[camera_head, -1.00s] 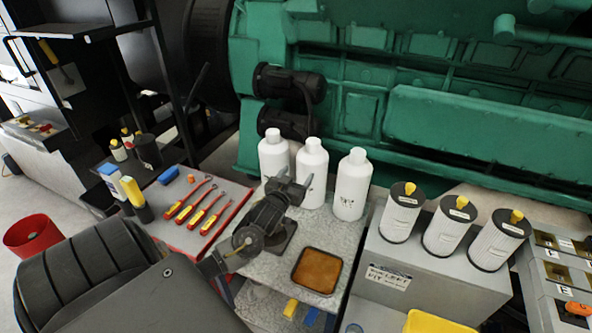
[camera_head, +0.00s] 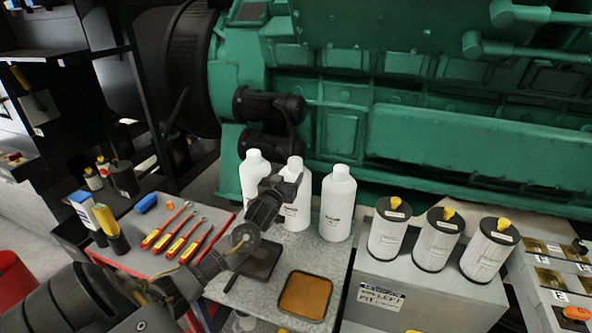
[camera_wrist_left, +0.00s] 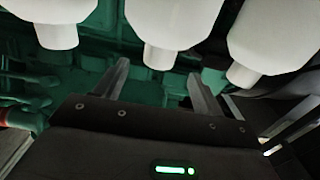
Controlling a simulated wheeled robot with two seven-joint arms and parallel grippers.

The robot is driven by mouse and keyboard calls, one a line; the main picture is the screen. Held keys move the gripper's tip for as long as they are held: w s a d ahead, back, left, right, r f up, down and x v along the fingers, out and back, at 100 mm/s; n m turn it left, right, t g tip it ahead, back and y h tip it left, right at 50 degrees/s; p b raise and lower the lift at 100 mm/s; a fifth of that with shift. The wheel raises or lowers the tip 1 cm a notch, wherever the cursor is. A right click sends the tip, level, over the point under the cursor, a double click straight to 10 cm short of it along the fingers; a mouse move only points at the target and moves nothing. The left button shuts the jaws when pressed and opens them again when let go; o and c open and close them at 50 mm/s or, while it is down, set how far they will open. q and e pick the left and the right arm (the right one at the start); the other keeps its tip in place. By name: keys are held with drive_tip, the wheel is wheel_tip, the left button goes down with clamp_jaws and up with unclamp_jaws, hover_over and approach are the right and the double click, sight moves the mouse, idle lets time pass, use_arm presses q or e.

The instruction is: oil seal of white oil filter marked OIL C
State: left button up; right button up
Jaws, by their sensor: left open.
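Three white filters with black tops and yellow tabs stand in a row on a grey box: left (camera_head: 388,232), middle (camera_head: 434,243) and right (camera_head: 487,255). Their small labels are too small to read, so I cannot tell which is OIL C. A square black tray with an amber oily surface (camera_head: 306,296) lies on the grey bench. My left gripper (camera_head: 287,184) is open and empty, in front of the middle white bottle (camera_head: 298,210). In the left wrist view its fingers (camera_wrist_left: 163,85) are apart with nothing between them. My right gripper is not in view.
White bottles also stand left (camera_head: 252,178) and right (camera_head: 337,205) of the middle one, close to my left gripper. A red-edged tool mat (camera_head: 150,258) with several red-and-yellow tools lies left. A green engine (camera_head: 440,120) closes off the back.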

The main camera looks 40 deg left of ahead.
sight(295, 159)
use_arm(q)
drive_tip(key=shift+b+x, duration=1.65)
drive_tip(key=shift+x, duration=2.55)
clamp_jaws()
drive_tip(key=shift+r, duration=0.2)
drive_tip(key=shift+w+a+r+p, duration=0.1)
drive_tip(key=shift+r+p, duration=0.4)
drive_tip(key=shift+p, duration=0.05)
drive_tip(key=shift+r+p, duration=1.3)
drive_tip(key=shift+r, duration=0.15)
